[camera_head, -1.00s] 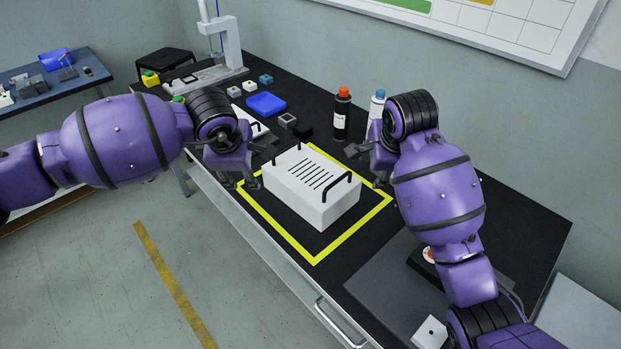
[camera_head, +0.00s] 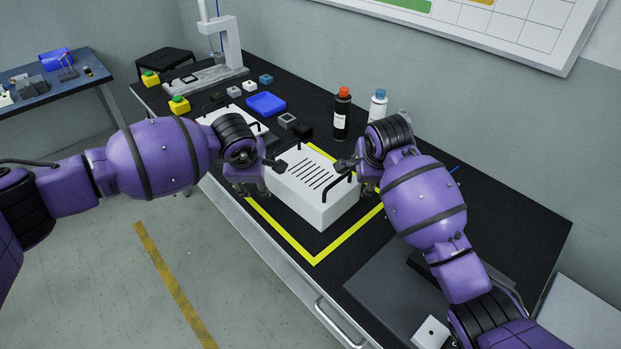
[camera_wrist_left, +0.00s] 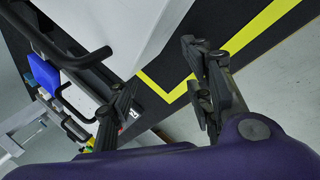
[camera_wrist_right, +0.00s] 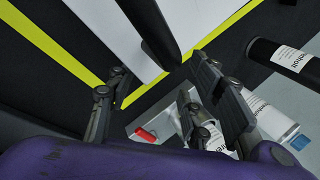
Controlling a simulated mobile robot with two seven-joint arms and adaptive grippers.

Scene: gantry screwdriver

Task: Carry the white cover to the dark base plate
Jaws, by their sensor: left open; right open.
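The white cover (camera_head: 318,200) is a slotted box with two black handles. It sits on the black table inside a yellow outline. My left gripper (camera_head: 266,178) is open at its left end, near the far-left handle; the left wrist view shows the handle (camera_wrist_left: 80,61) beside the fingers, not clearly between them. My right gripper (camera_head: 354,180) is open at the right end, close to the near-right handle; in the right wrist view that handle (camera_wrist_right: 150,28) lies ahead, between the fingers' directions. A dark grey flat plate (camera_head: 375,290) lies front right; I cannot tell if it is the base plate.
A black bottle (camera_head: 342,118) and a white bottle (camera_head: 377,108) stand behind the right gripper. A blue tray (camera_head: 266,104) and several small blocks lie at the back left, near a white gantry stand (camera_head: 233,45). A drawer handle is at the front edge.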

